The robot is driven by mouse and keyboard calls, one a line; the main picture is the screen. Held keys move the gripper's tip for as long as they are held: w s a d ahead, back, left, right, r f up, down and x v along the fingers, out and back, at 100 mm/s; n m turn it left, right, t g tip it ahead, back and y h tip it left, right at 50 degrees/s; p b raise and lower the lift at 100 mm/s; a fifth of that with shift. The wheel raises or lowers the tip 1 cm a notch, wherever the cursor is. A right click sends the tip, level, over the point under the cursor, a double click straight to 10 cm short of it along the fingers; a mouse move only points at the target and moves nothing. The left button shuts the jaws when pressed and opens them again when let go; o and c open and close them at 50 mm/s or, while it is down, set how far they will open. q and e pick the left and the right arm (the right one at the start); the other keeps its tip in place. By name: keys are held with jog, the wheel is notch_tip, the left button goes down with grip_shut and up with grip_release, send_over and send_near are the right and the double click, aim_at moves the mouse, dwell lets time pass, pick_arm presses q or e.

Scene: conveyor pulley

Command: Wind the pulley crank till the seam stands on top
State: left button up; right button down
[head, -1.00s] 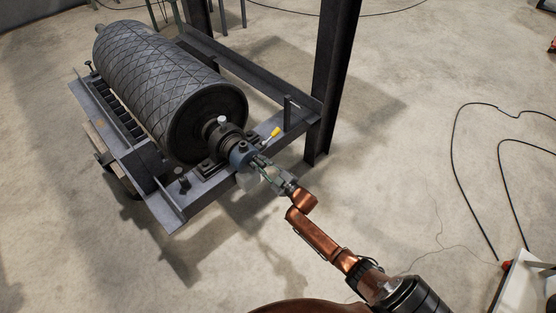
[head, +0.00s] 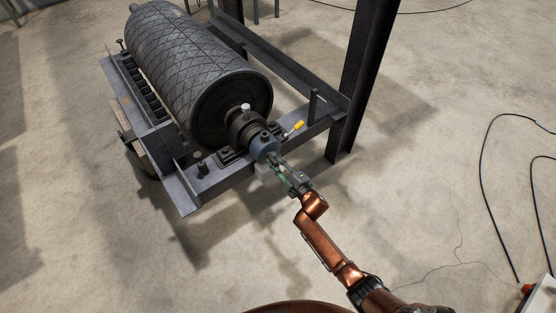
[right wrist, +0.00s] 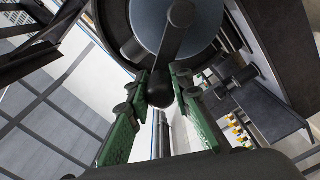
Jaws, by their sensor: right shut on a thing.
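The pulley (head: 200,72) is a dark grey drum with a diamond-grooved cover, lying in a steel frame. A blue-grey hub (head: 264,147) sits on its near shaft end. In the right wrist view the dark crank arm (right wrist: 175,32) crosses a round grey face and ends in a black knob (right wrist: 160,88). My right gripper (right wrist: 160,95), with green fingers, is shut around this knob. In the head view my right gripper (head: 279,164) is at the hub and hides most of the crank. I cannot make out the seam on the drum. My left gripper is out of view.
The steel frame (head: 182,195) has a near crossbeam below the shaft. A dark upright post (head: 362,75) stands right of the drum. Black cables (head: 482,160) lie on the floor at right; floor around my arm is clear.

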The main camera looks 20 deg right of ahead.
jog(key=shift+f, duration=0.1)
jog(key=c, duration=1.7)
grip_release()
jog(key=shift+s+d, duration=0.15)
jog(key=shift+s, duration=0.1)
jog(key=v, duration=1.1)
jog(key=shift+s, duration=0.2)
